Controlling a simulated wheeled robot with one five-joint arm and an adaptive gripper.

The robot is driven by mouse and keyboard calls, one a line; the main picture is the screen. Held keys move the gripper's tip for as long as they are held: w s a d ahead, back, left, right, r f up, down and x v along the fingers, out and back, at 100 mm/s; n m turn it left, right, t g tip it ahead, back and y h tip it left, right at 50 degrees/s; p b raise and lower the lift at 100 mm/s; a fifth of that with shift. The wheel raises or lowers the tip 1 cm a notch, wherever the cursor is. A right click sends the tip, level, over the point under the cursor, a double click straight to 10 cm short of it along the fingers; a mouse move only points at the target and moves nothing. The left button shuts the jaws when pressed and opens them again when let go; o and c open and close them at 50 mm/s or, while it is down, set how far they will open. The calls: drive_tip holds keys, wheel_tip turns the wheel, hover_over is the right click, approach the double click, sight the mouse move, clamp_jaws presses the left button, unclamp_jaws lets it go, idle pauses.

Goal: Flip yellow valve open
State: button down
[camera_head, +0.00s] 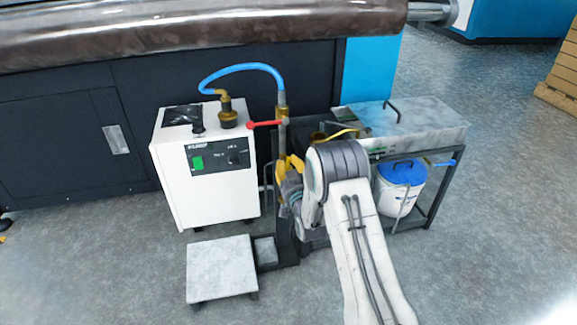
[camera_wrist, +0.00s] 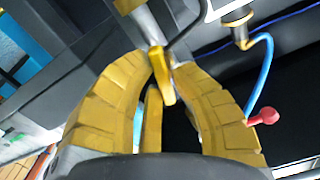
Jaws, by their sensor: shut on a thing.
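My gripper (camera_wrist: 163,62) shows in the wrist view with its two yellow padded fingers curving in from both sides. The fingertips close on the yellow valve handle (camera_wrist: 162,82), a narrow yellow lever between them. The handle's far end is at a grey pipe part. In the head view my gripper (camera_head: 289,167) is at the lower part of the brass pipe, left of my arm. My arm and fingers cover the yellow handle there, so its angle is hard to tell.
A red lever (camera_head: 265,124) sits higher on the pipe, with a blue hose (camera_head: 240,68) above it. A white machine (camera_head: 205,165) stands left, and a low step (camera_head: 222,268) in front. A rack with a metal tank (camera_head: 415,125) and white bucket (camera_head: 400,190) is right.

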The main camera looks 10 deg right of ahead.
drive_tip(key=shift+d+f+n, duration=0.15)
drive_tip(key=shift+f+n, duration=0.05)
drive_tip(key=shift+n, duration=1.3)
drive_tip(key=c, duration=1.4)
unclamp_jaws()
drive_tip(key=shift+d, duration=0.1)
drive_tip(key=o, duration=0.5)
drive_tip(key=shift+r, duration=0.2)
drive_tip(key=shift+c, duration=0.2)
drive_tip(key=shift+s, duration=0.1)
drive_tip(key=s, duration=1.1)
drive_tip(key=shift+s, duration=0.4)
drive_tip(key=shift+r, duration=0.1)
